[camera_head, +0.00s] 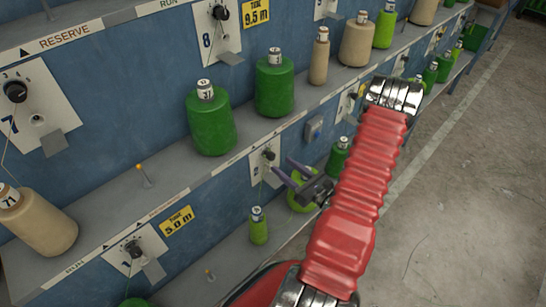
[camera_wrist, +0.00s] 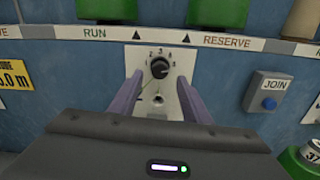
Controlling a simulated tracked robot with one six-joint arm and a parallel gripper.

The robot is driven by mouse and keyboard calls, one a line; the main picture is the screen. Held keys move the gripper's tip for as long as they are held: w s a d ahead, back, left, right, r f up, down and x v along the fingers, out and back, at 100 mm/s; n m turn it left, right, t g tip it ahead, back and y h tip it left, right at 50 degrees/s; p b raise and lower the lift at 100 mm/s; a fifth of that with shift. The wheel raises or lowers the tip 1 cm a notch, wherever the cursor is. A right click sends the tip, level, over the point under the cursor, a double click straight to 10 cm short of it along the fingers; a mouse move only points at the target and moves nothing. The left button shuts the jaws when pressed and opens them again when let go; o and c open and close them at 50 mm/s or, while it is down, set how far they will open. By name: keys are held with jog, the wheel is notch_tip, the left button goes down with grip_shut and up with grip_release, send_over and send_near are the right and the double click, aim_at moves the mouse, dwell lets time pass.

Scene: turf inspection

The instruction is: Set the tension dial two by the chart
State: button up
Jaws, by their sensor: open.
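A black tension dial (camera_head: 269,155) sits on a small pale plate (camera_head: 258,172) on the blue lower panel; the plate's number is hard to read. In the wrist view the same dial (camera_wrist: 160,68) has numbers arced around its top and a small eyelet below; its exact setting is too small to tell. My gripper (camera_head: 283,166) has its two purple fingers spread in front of the plate. In the wrist view my gripper (camera_wrist: 158,88) frames the dial, one finger to each side, apart from the knob. No chart can be made out.
A blue JOIN button (camera_wrist: 269,103) is right of the plate. Green cones (camera_head: 211,122) and beige cones (camera_head: 38,220) stand on the shelves. Another dial plate (camera_head: 134,250) is at lower left, near a yellow 5.0 m sign (camera_head: 177,221). Open concrete floor (camera_head: 470,200) lies right.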

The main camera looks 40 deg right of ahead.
aim_at(274, 158)
jog(key=shift+w+a, duration=0.15)
jog(key=shift+w, duration=3.3)
jog(key=shift+c, duration=0.4)
jog(key=c, duration=0.9)
jog(key=shift+d, duration=0.25)
jog(key=shift+c, duration=0.3)
jog(key=shift+a, duration=0.15)
